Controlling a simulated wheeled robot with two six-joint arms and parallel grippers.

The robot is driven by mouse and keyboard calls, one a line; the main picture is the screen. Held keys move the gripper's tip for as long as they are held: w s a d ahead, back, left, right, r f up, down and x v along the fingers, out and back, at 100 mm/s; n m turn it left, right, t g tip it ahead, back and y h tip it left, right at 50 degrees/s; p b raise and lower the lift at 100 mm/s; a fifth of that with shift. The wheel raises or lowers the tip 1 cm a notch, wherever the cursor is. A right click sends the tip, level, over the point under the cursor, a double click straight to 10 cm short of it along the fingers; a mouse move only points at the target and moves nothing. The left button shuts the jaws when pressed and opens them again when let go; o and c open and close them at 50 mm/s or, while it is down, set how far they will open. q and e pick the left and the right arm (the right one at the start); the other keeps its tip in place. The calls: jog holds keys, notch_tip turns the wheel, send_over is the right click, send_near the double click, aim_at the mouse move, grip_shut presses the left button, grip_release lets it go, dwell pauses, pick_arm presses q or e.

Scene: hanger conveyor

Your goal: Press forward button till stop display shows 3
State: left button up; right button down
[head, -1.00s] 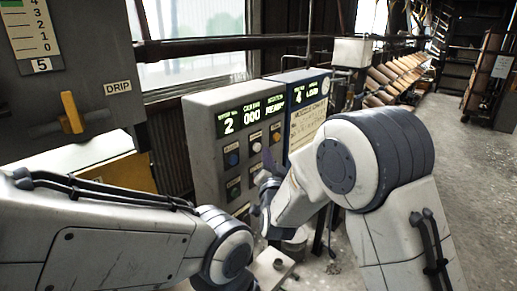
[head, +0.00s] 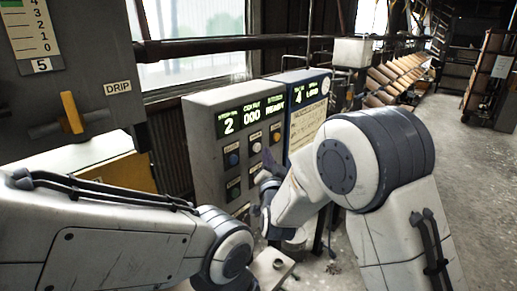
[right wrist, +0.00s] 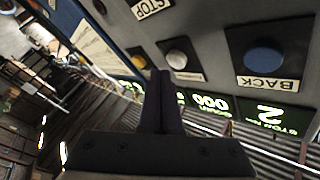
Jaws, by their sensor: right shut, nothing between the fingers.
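The grey control panel (head: 207,125) stands in the middle of the head view. Its stop display (head: 229,122) shows 2, beside a 000 count and READY. A blue button (head: 233,160) and a pale button (head: 256,147) sit below the display. In the right wrist view, upside down, the blue button (right wrist: 264,57) is labelled BACK; the pale button (right wrist: 178,58) has an unreadable label. My right gripper (head: 267,158) is shut and empty, its fingertips (right wrist: 160,76) close to the panel face near the pale button. Contact cannot be told. My left gripper is out of view.
A blue panel (head: 301,82) showing 4 and LOAD adjoins on the right. A STOP label (right wrist: 150,7) shows in the right wrist view. A grey box marked DRIP with a yellow lever (head: 71,112) stands at left. Open floor (head: 470,170) lies at right.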

dwell(0.7)
jog(key=shift+w+a+b, duration=0.25)
jog(key=shift+a+b, duration=0.15)
